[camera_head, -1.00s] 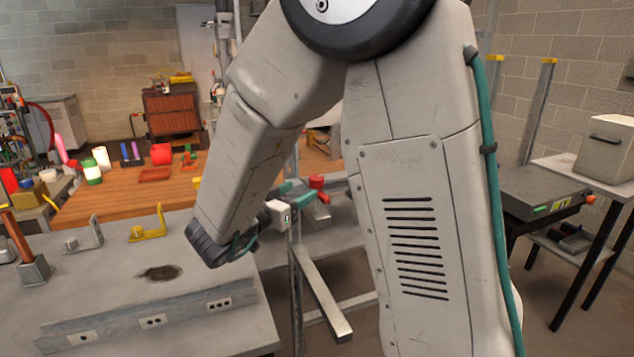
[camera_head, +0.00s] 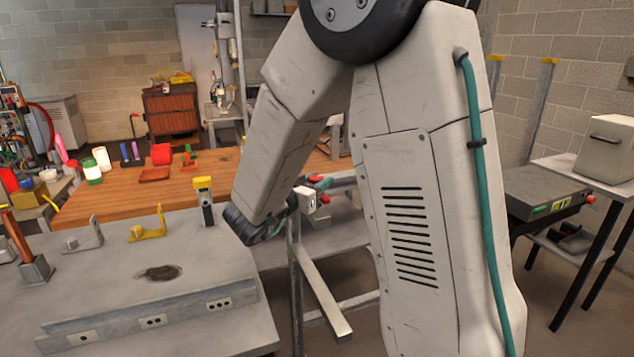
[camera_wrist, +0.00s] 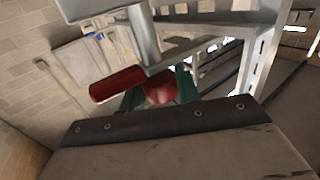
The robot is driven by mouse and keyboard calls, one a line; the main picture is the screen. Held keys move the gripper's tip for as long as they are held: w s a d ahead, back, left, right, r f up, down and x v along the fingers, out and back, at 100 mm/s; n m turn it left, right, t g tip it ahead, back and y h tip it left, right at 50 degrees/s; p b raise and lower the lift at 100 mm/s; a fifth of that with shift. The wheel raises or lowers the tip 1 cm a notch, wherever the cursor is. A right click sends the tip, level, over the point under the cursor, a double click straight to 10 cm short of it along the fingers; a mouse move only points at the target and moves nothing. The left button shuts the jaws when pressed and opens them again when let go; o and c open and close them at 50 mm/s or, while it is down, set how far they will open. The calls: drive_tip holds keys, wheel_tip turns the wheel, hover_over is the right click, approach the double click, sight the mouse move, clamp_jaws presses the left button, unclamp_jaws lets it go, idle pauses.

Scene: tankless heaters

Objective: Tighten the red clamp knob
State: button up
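The red clamp knob (camera_head: 311,179) shows small in the camera_head view, at a grey metal frame beyond the bench. In the camera_wrist view a red rounded part (camera_wrist: 160,89) sits between the green fingers, beside a red cylindrical handle (camera_wrist: 115,86) near a metal post. My gripper (camera_head: 322,184) has a white body and green fingers and is at the knob. It also shows in the camera_wrist view (camera_wrist: 159,92), one finger on each side of the red part. The dark wrist edge hides part of the fingers, and I cannot tell whether they press on the red part.
The metal frame (camera_head: 322,290) stands close below my gripper. A grey bench (camera_head: 110,285) with yellow and grey brackets fills the left. A wooden table (camera_head: 115,200) lies behind it. A machine (camera_head: 540,188) and a side table stand at the right.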

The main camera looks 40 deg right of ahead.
drive_tip(key=c, duration=0.4)
drive_tip(key=shift+m+g+h, duration=0.3)
drive_tip(key=shift+m+g, duration=1.3)
drive_tip(key=shift+g, duration=0.9)
drive_tip(key=o, duration=1)
drive_tip(key=shift+a, duration=0.1)
drive_tip(key=a, duration=0.7)
drive_tip(key=shift+a, duration=0.35)
